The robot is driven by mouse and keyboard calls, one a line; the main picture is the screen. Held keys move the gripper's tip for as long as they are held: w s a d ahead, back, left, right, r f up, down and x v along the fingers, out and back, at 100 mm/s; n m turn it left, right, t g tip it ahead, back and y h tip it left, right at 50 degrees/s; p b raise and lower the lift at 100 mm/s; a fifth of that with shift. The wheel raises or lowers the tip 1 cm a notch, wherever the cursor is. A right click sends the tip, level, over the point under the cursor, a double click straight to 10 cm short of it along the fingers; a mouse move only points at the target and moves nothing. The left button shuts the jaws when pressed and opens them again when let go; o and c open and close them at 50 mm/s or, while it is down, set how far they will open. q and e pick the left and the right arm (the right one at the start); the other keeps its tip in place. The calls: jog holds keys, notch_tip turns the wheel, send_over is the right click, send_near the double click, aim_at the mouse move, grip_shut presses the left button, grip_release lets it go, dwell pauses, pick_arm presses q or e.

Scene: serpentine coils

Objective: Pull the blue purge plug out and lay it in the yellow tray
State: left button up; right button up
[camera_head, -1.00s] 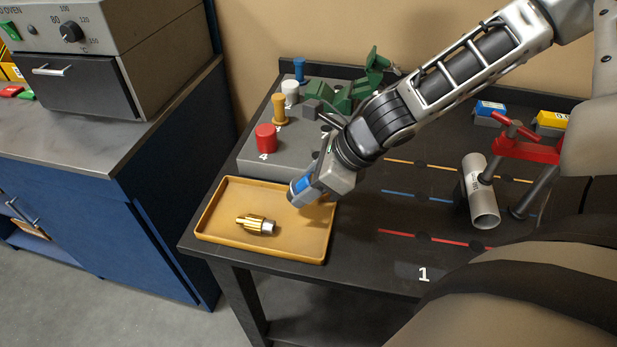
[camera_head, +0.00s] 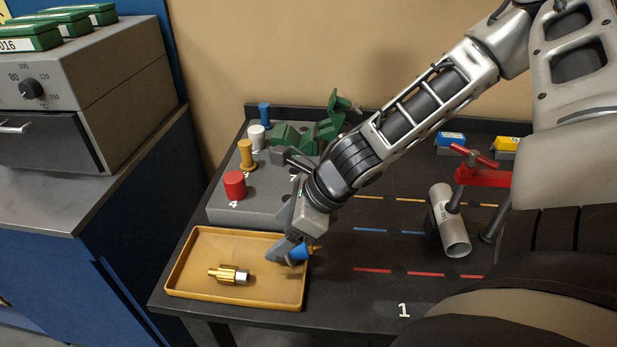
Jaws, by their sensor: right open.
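The blue purge plug (camera_head: 300,253) shows at the fingertips of my right gripper (camera_head: 291,250), over the right side of the yellow tray (camera_head: 235,301). Its small brass-coloured end points right. My right gripper reaches down from the upper right and is open around or beside the plug; the near finger hides part of it. I cannot tell whether the plug rests on the tray's floor or rim. A brass fitting with a silver end (camera_head: 229,274) lies in the tray's left half. My left gripper is out of view.
Behind the tray, a grey block (camera_head: 250,208) carries red, yellow, white and blue pegs, with a green clamp (camera_head: 322,132) nearby. A grey pipe (camera_head: 449,220) under a red-handled clamp (camera_head: 480,172) stands right. An oven (camera_head: 90,90) sits on the left bench. The dark table front is clear.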

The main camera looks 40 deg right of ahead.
jog(key=p+v, duration=0.2)
jog(key=v, duration=0.3)
jog(key=shift+w+a+r, duration=0.1)
jog(key=shift+w+r, duration=0.05)
jog(key=shift+r, duration=0.1)
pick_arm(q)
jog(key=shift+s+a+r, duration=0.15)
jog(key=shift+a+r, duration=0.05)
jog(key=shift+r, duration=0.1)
pick_arm(e)
jog(key=v, duration=1)
jog(key=shift+f, duration=0.15)
